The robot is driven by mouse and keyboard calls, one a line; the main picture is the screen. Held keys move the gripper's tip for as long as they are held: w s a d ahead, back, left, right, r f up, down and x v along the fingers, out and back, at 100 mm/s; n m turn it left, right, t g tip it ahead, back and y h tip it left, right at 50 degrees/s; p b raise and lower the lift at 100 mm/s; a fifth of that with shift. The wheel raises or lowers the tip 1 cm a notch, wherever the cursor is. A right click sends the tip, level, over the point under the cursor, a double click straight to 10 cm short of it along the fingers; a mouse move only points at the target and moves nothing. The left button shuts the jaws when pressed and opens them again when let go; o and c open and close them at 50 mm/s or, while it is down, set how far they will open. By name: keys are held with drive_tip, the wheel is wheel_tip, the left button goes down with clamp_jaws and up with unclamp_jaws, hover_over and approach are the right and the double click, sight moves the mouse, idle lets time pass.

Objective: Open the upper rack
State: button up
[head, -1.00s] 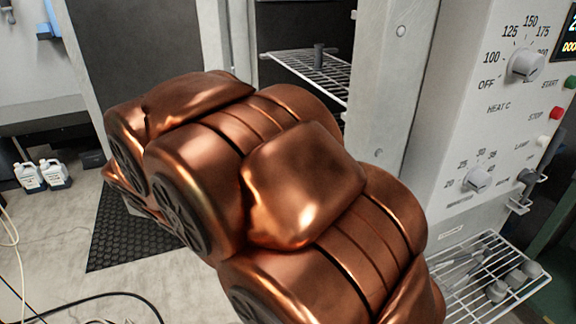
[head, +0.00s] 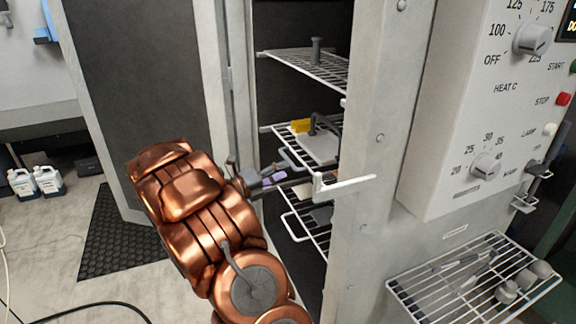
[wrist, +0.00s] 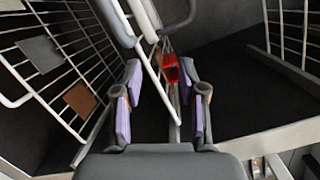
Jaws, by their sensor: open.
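The oven stands open, with wire racks at several heights inside. In the head view the top rack (head: 325,72) carries a small dark grey part. The rack below it (head: 279,131) carries a grey plate, a yellow block and a dark curved handle. A lower rack (head: 291,226) has its front wire loop showing. My gripper (head: 274,178) is at the opening, level with the space between the two lower racks. In the wrist view my gripper (wrist: 161,100) is open, with purple pads. A pale bar shows between or beyond the fingers; I cannot tell whether they touch it.
The open door (head: 140,100) stands to the left. A pale bracket (head: 343,186) juts from the oven's right post close to my gripper. The control panel (head: 500,110) and a wire side shelf (head: 415,289) are at the right. A red object (wrist: 172,68) shows beyond the fingers.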

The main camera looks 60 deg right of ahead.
sight(288, 158)
drive_tip(key=w+d+f+n+t+h+b, duration=0.1)
drive_tip(key=w+d+f+n+t+h, duration=0.2)
drive_tip(key=w+d+f+n, duration=0.3)
drive_tip(key=shift+n, duration=0.8)
drive_tip(key=shift+w+r+x, duration=0.1)
drive_tip(key=shift+r+x, duration=0.1)
drive_tip(key=shift+x, duration=0.85)
drive_tip(key=shift+w+r+x, duration=0.1)
drive_tip(key=shift+r+x, duration=0.05)
drive_tip(key=shift+x, duration=0.95)
drive_tip(key=shift+w+r+x, duration=0.1)
drive_tip(key=shift+r+x, duration=0.1)
drive_tip(key=shift+x, duration=0.85)
drive_tip(key=shift+c, duration=0.3)
clamp_jaws()
